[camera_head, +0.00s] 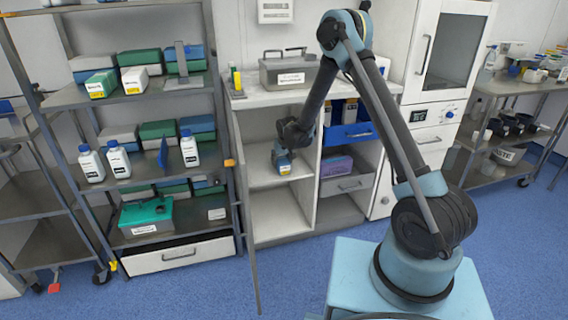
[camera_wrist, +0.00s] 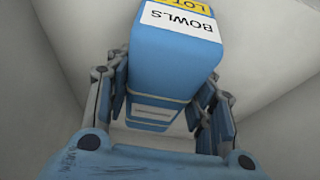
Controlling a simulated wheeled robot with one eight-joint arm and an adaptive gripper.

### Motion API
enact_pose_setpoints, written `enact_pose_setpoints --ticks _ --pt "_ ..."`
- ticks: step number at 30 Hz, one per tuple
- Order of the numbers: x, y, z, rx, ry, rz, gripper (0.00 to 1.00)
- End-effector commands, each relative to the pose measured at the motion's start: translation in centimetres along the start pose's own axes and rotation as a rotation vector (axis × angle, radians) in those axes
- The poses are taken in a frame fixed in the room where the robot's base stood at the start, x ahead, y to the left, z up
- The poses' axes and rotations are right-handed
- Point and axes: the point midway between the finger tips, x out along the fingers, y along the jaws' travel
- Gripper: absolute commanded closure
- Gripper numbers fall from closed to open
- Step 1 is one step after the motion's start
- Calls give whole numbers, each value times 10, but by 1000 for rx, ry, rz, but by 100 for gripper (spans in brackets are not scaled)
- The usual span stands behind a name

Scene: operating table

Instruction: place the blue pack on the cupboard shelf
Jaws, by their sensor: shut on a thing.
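The blue pack (camera_wrist: 176,62) is a box with a white label reading "BOWLS" and a yellow "LOT" strip. My gripper (camera_wrist: 168,105) is shut on it, with a finger on each side. In the head view the pack (camera_head: 284,167) is inside the open cupboard (camera_head: 312,205), in the left bay, just above or on the middle shelf (camera_head: 262,175). I cannot tell whether it touches the shelf. My gripper (camera_head: 283,152) is above the pack in the head view, reaching in from the front. The wrist view shows plain pale cupboard surfaces around the pack.
The cupboard door (camera_head: 246,225) stands open at the left. The right bay holds a blue drawer (camera_head: 350,136) and a purple pack (camera_head: 336,165). A metal case (camera_head: 290,72) stands on top. A rack (camera_head: 135,185) with bottles and boxes is to the left. The shelf around the pack looks clear.

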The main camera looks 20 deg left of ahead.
Motion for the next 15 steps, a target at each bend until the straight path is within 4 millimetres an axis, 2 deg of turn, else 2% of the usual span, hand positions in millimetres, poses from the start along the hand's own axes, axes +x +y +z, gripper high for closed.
enact_pose_setpoints --ticks 1,3,4,15 --pt "1 0 0 0 0 0 48" --pt "1 0 0 0 0 0 32" --pt "1 0 0 0 0 0 30" --pt "-1 0 0 1 0 0 30"
